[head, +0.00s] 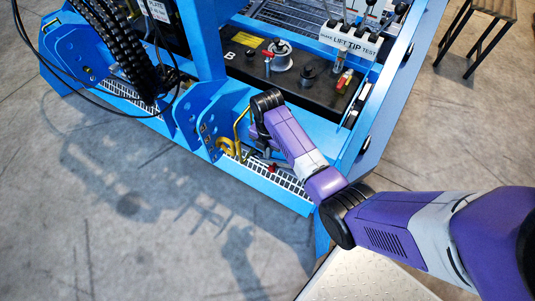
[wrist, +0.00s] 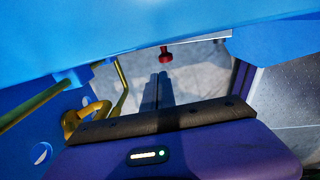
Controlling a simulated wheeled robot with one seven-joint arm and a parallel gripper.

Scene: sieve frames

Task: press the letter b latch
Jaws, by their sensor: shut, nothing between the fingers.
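A white letter B (head: 230,54) is on the black panel (head: 300,90) of the blue machine in the head view. No part is clearly readable as the letter b latch. A small red knob (wrist: 166,54) sits under the pale edge in the wrist view, straight beyond my fingers; a red piece (head: 272,169) shows low beside the arm's end in the head view. My gripper (wrist: 161,76) is shut and empty, its fingers pointing toward the red knob and apparently short of it. In the head view my gripper is mostly hidden by my own wrist.
A bent yellow rod and hook (head: 228,146) stand just left of my wrist, also in the wrist view (wrist: 97,110). Blue plates (head: 205,125) and a white grating (head: 280,182) surround it. A silver cap (head: 281,58) and levers (head: 345,30) lie behind. Floor in front is clear.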

